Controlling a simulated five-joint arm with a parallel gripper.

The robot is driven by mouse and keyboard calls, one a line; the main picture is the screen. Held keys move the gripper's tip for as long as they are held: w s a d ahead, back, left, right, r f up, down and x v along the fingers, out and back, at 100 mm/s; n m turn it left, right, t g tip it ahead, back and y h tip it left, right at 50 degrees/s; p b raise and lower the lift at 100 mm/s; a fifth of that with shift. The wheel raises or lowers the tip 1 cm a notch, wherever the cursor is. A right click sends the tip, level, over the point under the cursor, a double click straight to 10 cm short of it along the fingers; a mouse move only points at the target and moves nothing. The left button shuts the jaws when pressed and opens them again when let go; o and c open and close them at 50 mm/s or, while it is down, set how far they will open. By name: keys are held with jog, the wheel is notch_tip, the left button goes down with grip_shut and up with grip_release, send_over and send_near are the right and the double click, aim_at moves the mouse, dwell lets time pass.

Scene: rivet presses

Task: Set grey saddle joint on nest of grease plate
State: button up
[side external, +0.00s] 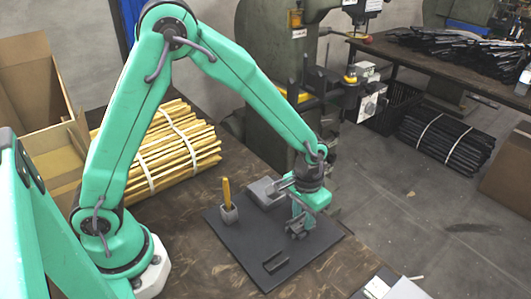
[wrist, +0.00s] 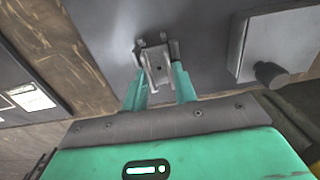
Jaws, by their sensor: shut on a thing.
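My gripper (side external: 298,222) points down over the right part of the dark grease plate (side external: 226,247). It is shut on the grey saddle joint (wrist: 158,66), which shows between the two teal fingers in the wrist view. In the side view the joint (side external: 296,232) sits low at the fingertips, close to the plate; I cannot tell whether it touches. A dark, raised, channel-like piece (side external: 275,265), which looks like the nest, lies on the front part of the plate, to the left of and nearer the camera than my gripper. It looks empty.
A grey block (side external: 264,193) with a dark knob stands at the plate's back, close behind my gripper. A small grey pot (side external: 229,214) holds an upright yellow stick at the left. Bundled yellow sticks (side external: 165,150) lie behind. Papers (side external: 390,287) lie front right.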

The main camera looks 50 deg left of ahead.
aim_at(302, 222)
jog(key=shift+s+f, duration=0.1)
jog(key=shift+f, duration=0.85)
jog(key=o, duration=0.9)
jog(key=shift+r, duration=0.1)
jog(key=shift+o, duration=0.2)
notch_tip(302, 222, up, 12)
jog(key=shift+r, duration=0.65)
